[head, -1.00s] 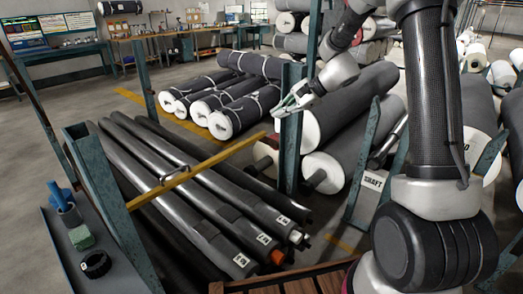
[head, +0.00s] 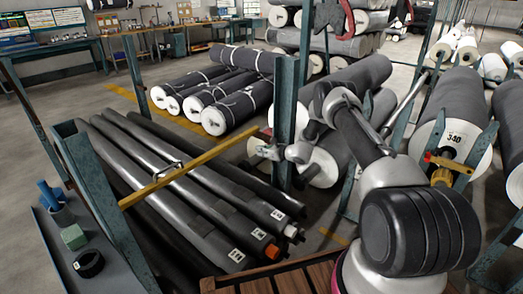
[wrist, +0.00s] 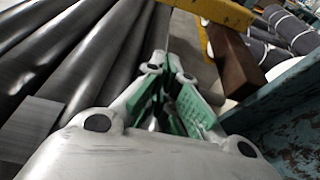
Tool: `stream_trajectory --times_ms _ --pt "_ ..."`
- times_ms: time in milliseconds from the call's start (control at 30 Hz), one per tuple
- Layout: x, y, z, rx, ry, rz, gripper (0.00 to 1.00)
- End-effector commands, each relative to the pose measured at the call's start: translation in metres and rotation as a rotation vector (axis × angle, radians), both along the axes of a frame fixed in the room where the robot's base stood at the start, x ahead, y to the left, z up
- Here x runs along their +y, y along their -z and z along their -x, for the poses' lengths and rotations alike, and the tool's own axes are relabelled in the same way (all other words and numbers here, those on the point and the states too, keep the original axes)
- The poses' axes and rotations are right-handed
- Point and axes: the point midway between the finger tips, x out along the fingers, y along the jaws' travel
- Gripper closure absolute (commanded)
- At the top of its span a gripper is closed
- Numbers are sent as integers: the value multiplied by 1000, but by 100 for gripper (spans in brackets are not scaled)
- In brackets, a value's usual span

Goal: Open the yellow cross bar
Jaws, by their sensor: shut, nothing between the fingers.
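The yellow cross bar (head: 195,167) slants over the dark rolls on the left in the head view. Its near left end is at a teal post, and its far right end is close to the teal upright. A metal loop (head: 167,170) sits midway along it. My gripper (head: 266,150) is low beside the bar's right end, partly hidden by the upright. In the wrist view my gripper (wrist: 166,68) has its green-padded fingers closed and empty. The yellow bar (wrist: 212,12) crosses the top of that view, ahead of and apart from the fingertips.
Dark rolls (head: 200,190) lie under the bar. The teal upright (head: 286,115) stands close to my gripper. A brown block (wrist: 233,60) is right of the fingers in the wrist view. White-ended rolls (head: 222,103) lie behind. A side shelf (head: 55,250) holds small items.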

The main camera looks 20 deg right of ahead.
Motion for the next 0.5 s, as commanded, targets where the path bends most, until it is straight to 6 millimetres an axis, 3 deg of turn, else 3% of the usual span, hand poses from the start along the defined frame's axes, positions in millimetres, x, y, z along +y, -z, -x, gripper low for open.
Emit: stream_trajectory --times_ms 367,500 --pt "40 23 -52 -2 -3 3 100" --pt "38 1 -52 -1 -2 1 100"
